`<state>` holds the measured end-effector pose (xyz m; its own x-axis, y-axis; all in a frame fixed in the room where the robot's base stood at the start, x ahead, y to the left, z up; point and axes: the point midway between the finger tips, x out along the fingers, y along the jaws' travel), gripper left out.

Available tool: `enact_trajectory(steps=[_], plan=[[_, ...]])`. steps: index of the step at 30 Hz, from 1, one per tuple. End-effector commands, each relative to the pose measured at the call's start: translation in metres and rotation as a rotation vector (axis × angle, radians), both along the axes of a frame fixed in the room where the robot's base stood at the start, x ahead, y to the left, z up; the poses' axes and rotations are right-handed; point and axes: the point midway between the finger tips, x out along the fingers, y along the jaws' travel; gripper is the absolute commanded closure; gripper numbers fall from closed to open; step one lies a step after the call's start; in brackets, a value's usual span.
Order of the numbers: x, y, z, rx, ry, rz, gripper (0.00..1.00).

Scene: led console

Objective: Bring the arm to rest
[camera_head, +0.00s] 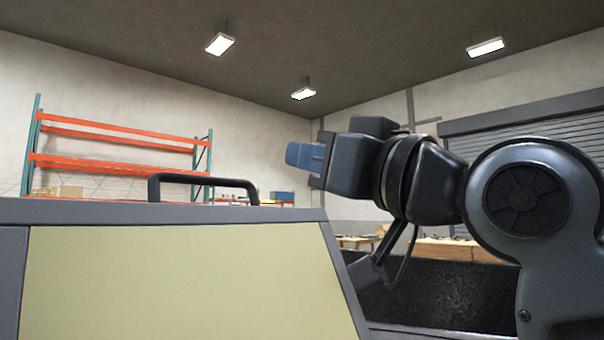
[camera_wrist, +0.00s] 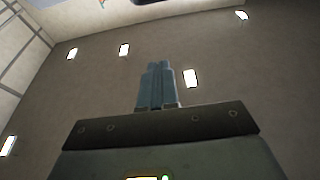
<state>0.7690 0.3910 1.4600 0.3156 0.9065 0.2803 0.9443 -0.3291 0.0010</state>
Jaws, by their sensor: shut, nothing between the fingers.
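My gripper (camera_head: 304,156) is raised at the middle of the head view, pointing left, with my arm reaching in from the right. Its blue fingers are together and hold nothing. In the wrist view the shut fingers (camera_wrist: 156,84) point at the ceiling and its lamps. The gripper is in the air, apart from the console (camera_head: 180,270), a cream and grey casing at the lower left of the head view. The console's lights and controls are not seen in the head view.
A dark handle (camera_head: 203,179) stands on the console's top edge, left of my gripper. A shelf rack (camera_head: 115,150) with orange beams stands at the far left wall. A wooden table (camera_head: 440,249) and a roller shutter (camera_head: 530,138) lie behind my arm. The space above the console is clear.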

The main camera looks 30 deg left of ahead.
Motion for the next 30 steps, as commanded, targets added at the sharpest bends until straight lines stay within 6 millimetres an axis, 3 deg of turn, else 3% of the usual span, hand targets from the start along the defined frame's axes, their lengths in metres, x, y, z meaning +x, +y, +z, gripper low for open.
enact_trajectory(steps=[8, 11, 14, 21, 30], plan=[[0.000, -0.003, -0.002, 0.001, 0.004, -0.003, 1.00], [0.007, -0.008, -0.017, 0.012, 0.026, -0.020, 1.00], [0.019, -0.020, -0.046, 0.039, 0.068, -0.060, 1.00], [0.046, -0.067, -0.145, 0.114, 0.195, -0.215, 1.00], [0.041, -0.136, -0.268, 0.163, 0.320, -0.434, 1.00]])
